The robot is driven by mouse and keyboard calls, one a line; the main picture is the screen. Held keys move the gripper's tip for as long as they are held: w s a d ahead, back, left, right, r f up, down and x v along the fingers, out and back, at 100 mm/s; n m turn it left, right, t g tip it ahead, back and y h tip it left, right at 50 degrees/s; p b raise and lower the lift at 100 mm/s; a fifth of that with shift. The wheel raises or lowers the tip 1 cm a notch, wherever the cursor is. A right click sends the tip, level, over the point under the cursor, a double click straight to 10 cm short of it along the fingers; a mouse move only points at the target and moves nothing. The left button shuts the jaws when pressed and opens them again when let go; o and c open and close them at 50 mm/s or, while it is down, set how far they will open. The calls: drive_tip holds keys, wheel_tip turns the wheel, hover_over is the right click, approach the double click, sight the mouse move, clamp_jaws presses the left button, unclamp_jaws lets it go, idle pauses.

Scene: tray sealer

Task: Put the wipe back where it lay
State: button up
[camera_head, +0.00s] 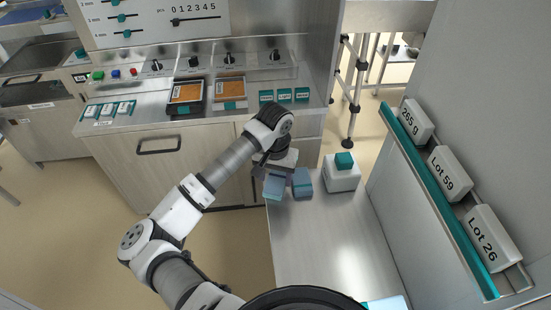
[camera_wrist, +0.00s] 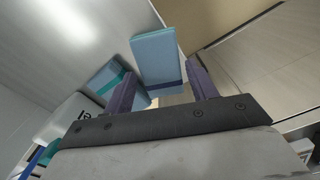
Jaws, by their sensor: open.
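Two blue folded pieces lie close together at the far end of the steel bench (camera_head: 318,240); I cannot tell for certain which is the wipe. The left blue piece (camera_head: 273,189) is by the bench's left edge, directly under my gripper (camera_head: 277,174). In the wrist view this light blue piece (camera_wrist: 156,50) with a darker blue band lies in line with the gap between the fingers of my gripper (camera_wrist: 161,74). The jaws are open, one finger on each side. The other blue piece (camera_head: 302,181), with a teal band, sits just beside it, also in the wrist view (camera_wrist: 106,78).
A white box with a teal top (camera_head: 342,178) stands right of the blue pieces. A teal-edged rack (camera_head: 440,203) with labelled white blocks is on the right wall. A control counter (camera_head: 215,116) with trays is behind. The bench's near middle is clear.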

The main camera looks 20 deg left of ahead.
sight(275, 182)
wheel_tip(275, 182, up, 10)
drive_tip(key=b, duration=0.2)
idle(0.6)
